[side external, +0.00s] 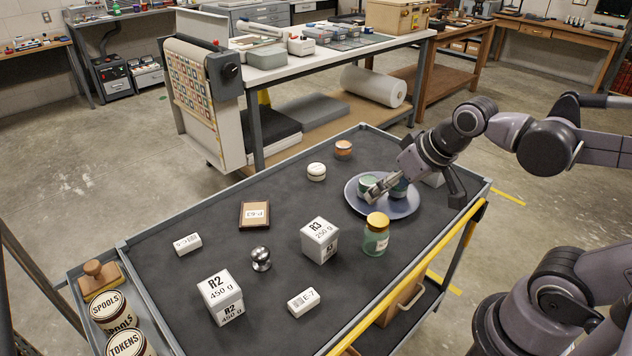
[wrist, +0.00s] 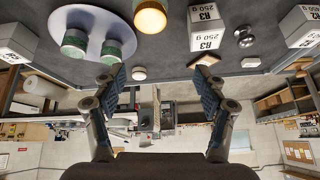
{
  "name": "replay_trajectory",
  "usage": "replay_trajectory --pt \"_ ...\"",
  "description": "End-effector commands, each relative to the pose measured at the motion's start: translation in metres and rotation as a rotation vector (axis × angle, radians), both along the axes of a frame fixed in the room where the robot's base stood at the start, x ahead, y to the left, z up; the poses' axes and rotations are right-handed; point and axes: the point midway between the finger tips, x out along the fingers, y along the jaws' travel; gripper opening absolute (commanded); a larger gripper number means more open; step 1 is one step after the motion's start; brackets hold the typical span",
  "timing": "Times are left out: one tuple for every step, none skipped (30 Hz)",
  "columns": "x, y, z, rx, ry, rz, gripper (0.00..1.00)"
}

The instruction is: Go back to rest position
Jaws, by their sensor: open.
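My gripper (side external: 414,194) is over the far right part of the dark cart top, above the right side of a blue-grey plate (side external: 402,212). Its two fingers are spread apart in the wrist view (wrist: 164,74), with nothing between them. Two green tins stand on the plate: the left one (side external: 367,186) shows beside a finger, and the right one (side external: 398,189) is partly hidden by the gripper. In the wrist view the plate (wrist: 93,18) and both tins (wrist: 75,43) (wrist: 114,48) lie left of the fingers. I cannot tell whether a finger touches a tin.
A yellow-lidded glass jar (side external: 376,238) stands close to the plate's front. Boxes marked R3 (side external: 320,241) and R2 (side external: 221,297), a metal knob (side external: 261,259) and small tins (side external: 316,172) (side external: 343,149) stand elsewhere on the cart. A white block (side external: 433,179) is behind my gripper.

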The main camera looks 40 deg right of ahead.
Motion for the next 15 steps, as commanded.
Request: replay_trajectory --pt "-0.006 0.007 -0.004 -0.018 -0.021 0.047 0.72" --pt "-0.008 0.009 -0.006 -0.027 -0.032 0.068 0.72" --pt "-0.011 0.013 -0.008 -0.037 -0.044 0.094 0.72" --pt "-0.012 0.014 -0.009 -0.043 -0.052 0.109 0.72" --pt "-0.013 0.016 -0.01 -0.049 -0.058 0.121 0.72" --pt "-0.014 0.017 -0.011 -0.054 -0.063 0.131 0.72" --pt "-0.015 0.017 -0.011 -0.056 -0.066 0.137 0.72" --pt "-0.015 0.018 -0.011 -0.058 -0.068 0.14 0.72" --pt "-0.015 0.018 -0.011 -0.059 -0.069 0.143 0.72" --pt "-0.015 0.018 -0.011 -0.06 -0.07 0.144 0.72" --pt "-0.015 0.018 -0.011 -0.06 -0.07 0.144 0.72" --pt "-0.015 0.018 -0.011 -0.059 -0.069 0.143 0.72" --pt "-0.015 0.018 -0.011 -0.059 -0.069 0.142 0.72" --pt "-0.015 0.018 -0.011 -0.059 -0.069 0.142 0.72" --pt "-0.015 0.018 -0.011 -0.06 -0.069 0.142 0.72"
